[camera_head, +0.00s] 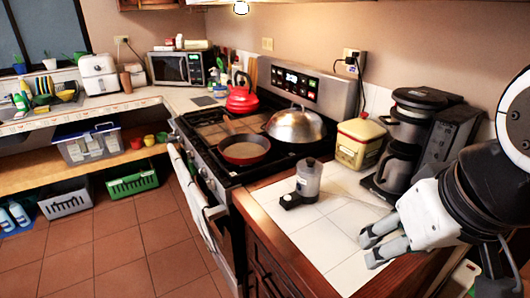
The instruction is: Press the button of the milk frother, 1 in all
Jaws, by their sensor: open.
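The milk frother (308,181) stands upright on the white tiled counter to the right of the stove. It has a grey body, a dark lid and a black base that sticks out to the left with a small pale spot on it, which may be the button. My gripper (368,249) is open and empty above the front right of the counter. It is to the right of the frother and nearer to me, apart from it. Both fingers point left.
A black coffee maker (398,158) and a yellow tin (358,145) stand behind the frother. The stove at left holds a red pan (243,150) and a domed silver lid (295,125). White counter (310,225) between frother and gripper is clear. A wooden edge (290,246) borders it.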

